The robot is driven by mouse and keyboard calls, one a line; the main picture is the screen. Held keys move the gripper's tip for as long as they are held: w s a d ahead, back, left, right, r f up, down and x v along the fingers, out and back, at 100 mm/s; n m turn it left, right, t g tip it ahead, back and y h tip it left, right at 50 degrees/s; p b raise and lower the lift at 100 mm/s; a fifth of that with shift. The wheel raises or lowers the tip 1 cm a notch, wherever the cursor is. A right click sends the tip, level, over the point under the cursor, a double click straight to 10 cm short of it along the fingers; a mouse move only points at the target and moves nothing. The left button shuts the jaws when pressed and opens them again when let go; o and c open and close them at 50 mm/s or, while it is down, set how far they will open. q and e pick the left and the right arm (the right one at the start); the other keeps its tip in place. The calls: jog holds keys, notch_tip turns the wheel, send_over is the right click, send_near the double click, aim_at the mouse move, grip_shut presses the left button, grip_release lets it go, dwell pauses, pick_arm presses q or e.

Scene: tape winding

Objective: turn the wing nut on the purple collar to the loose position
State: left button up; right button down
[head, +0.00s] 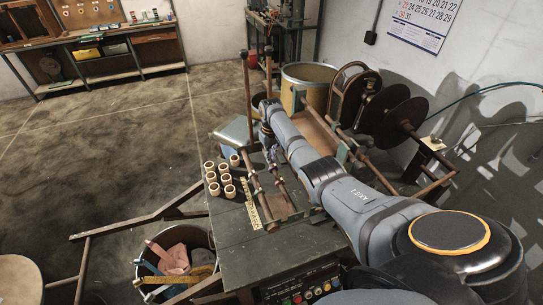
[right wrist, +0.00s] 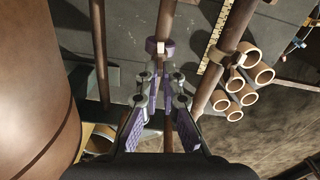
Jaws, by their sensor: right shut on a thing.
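The purple collar (right wrist: 151,46) sits around a dark rod, just beyond my fingertips in the right wrist view. A small pale part shows on its face. My right gripper (right wrist: 165,72) has purple pads and its tips are closed together right at the collar, shut on its wing nut. The nut is mostly hidden by the fingertips, so its angle cannot be told. In the head view my right gripper (head: 268,148) is small, over the rods of the winding frame, and the collar cannot be made out. My left gripper is not in view.
Several cardboard cores (head: 213,178) stand on the bench (head: 238,225) beside a yellow ruler (head: 254,216). A second rod carries a tan collar (right wrist: 237,58). A large brown roll (right wrist: 38,85) is close on the left of the wrist view. A bin (head: 180,259) stands below.

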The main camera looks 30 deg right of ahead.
jog(key=n, duration=0.1)
jog(key=n+p, duration=0.1)
jog(key=n, duration=0.1)
jog(key=shift+s+a+n, duration=0.1)
jog(key=shift+a+n, duration=0.2)
jog(key=n+p, duration=0.1)
jog(key=n, duration=0.2)
jog(key=n+p, duration=0.1)
jog(key=n, duration=0.2)
jog(key=s+a+n+p, duration=0.1)
jog(key=n, duration=0.2)
jog(key=shift+s+n+p, duration=0.1)
jog(key=shift+n+p, duration=0.6)
jog(key=shift+n, duration=1.2)
jog(key=c, duration=1.5)
grip_release()
